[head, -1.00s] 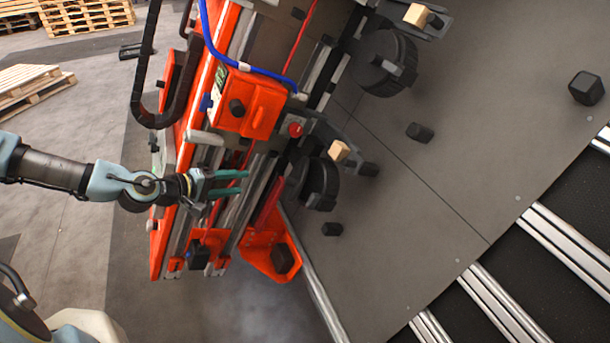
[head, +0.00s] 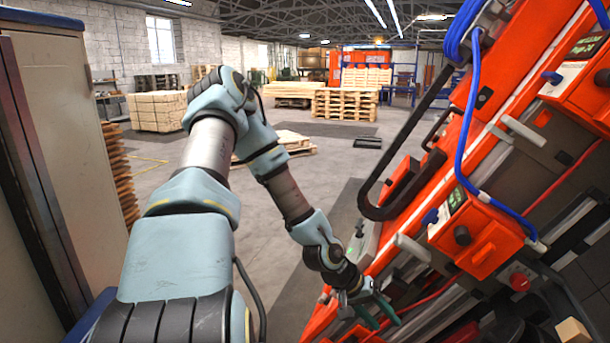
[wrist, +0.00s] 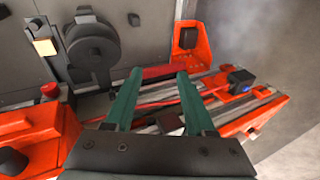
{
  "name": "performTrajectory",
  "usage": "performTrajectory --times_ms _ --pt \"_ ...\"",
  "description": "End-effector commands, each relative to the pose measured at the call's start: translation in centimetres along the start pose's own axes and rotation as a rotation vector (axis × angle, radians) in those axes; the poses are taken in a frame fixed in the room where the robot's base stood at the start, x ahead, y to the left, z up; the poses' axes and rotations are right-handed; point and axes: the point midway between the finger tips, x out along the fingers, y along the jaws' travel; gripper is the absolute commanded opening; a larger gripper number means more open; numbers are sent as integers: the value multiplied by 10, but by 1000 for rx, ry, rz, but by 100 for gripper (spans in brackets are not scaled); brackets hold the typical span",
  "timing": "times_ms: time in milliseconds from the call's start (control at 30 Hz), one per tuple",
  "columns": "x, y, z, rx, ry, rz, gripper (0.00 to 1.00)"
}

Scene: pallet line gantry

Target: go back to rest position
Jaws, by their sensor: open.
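My gripper (head: 380,312) is at the lower middle of the head view, at the end of my bent arm, in front of the orange machine. Its two green fingers are apart with nothing between them; they also show in the wrist view (wrist: 155,100). In the wrist view the fingers point over the machine's orange and grey rails (wrist: 215,95). I cannot tell how close the fingertips are to the rails.
The orange gantry machine (head: 485,250) fills the right side, with a black bar handle (head: 385,212) and blue cables (head: 462,130). A tall cabinet (head: 75,130) stands at left. Pallet stacks (head: 345,103) stand farther back. Open floor (head: 160,190) lies between.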

Motion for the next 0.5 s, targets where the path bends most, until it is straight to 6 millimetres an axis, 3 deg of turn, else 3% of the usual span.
performTrajectory --times_ms 100,200,333,500 --pt "-40 -36 2 33 -32 -178 55" --pt "-78 -60 4 36 -49 -309 55" --pt "-132 -79 8 20 -57 -455 55" --pt "-204 -88 16 -36 -38 -599 55"
